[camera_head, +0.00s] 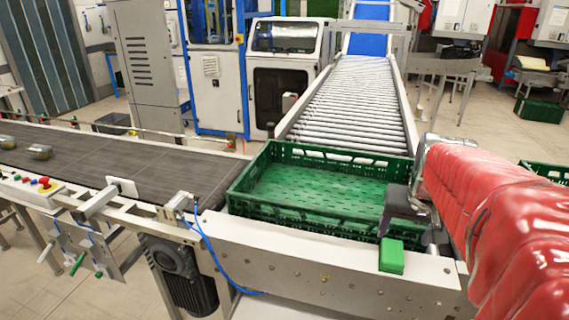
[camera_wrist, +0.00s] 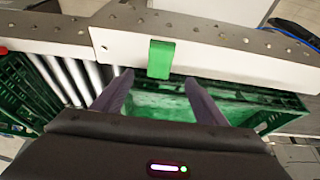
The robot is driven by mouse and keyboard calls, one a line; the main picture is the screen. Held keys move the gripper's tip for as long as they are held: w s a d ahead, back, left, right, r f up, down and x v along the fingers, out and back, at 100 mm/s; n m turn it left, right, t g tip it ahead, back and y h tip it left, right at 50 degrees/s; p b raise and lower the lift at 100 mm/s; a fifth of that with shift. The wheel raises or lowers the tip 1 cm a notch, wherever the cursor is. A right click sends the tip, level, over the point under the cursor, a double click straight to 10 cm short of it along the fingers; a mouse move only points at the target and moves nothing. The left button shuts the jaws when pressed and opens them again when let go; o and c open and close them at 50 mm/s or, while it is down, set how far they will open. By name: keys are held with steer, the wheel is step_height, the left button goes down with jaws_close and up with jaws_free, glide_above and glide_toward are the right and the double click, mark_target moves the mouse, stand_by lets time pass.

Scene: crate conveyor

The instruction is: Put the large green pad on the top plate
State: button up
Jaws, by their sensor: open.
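The green pad (camera_head: 391,256) is a small bright green block at the pale metal side plate (camera_head: 310,262) in front of the crate. In the wrist view the pad (camera_wrist: 160,58) overlaps the plate (camera_wrist: 205,58) and reaches its crate-side edge. I cannot tell whether it rests on the plate or is only above it. My gripper (camera_head: 400,208) is over the crate's right front corner, just behind the pad. In the wrist view my gripper (camera_wrist: 158,80) is open, its dark fingers apart with the pad just beyond the tips. I see no contact.
A green crate (camera_head: 262,207) sits behind the plate, at the end of a roller conveyor (camera_head: 355,100). A dark belt conveyor (camera_head: 130,165) runs to the left. More green crate walls (camera_wrist: 25,95) show at the wrist view's left. The plate left of the pad is clear.

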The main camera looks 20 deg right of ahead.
steer(key=shift+a, duration=0.15)
steer(key=s+a+n+t+y, duration=0.1)
steer(key=s+a+n, duration=0.2)
steer(key=a, duration=0.9)
steer(key=s+a+f+n+t+y, duration=0.1)
steer(key=s+a+n, duration=0.2)
steer(key=a, duration=1)
steer(key=shift+s+f+n+y, duration=0.2)
steer(key=shift+f+n+y, duration=0.1)
steer(key=shift+n, duration=0.1)
